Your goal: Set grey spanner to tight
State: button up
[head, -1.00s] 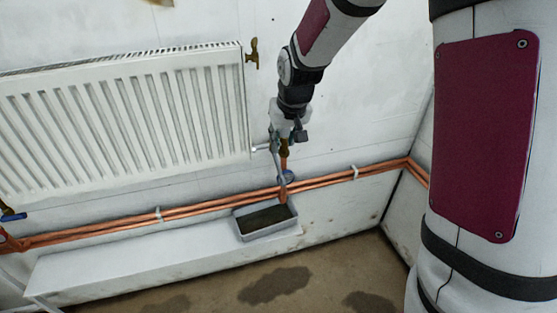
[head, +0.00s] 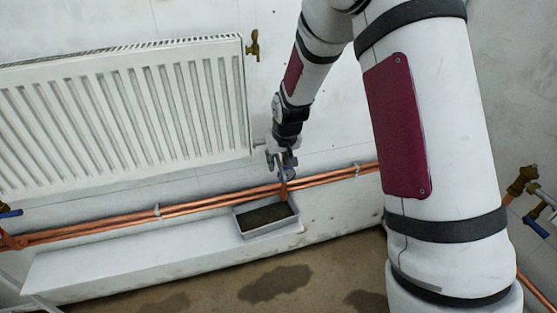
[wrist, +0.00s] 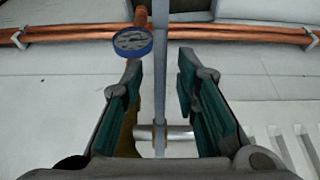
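The grey spanner (wrist: 161,85) shows in the wrist view as a long thin bar running up the middle of the picture. My gripper (wrist: 160,62) has its two green-padded fingers on either side of the bar, with a visible gap to each pad. It is open and holds nothing. A silver pipe stub (wrist: 176,132) crosses at the bar's lower end, and brass shows partly behind the left finger. In the head view my gripper (head: 281,160) is at the radiator's lower right corner, and largely hides the spanner and its fitting.
A blue-rimmed gauge (wrist: 132,42) stands close beyond the left finger, beside the bar. Copper pipes (head: 215,204) run along the wall. A grey tray (head: 240,223) rests on the white ledge (head: 130,248) below. The radiator (head: 120,115) is left. A blue-handled brass valve (head: 522,182) is far right.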

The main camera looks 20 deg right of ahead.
aim_at(279, 161)
grip_shut()
jog(key=shift+r, duration=0.1)
jog(key=shift+s+r+g+p, duration=0.1)
jog(key=shift+r+g+p, duration=0.8)
jog(key=shift+g, duration=0.5)
jog(key=shift+r+g, duration=0.85)
jog(key=shift+g, duration=0.65)
grip_release()
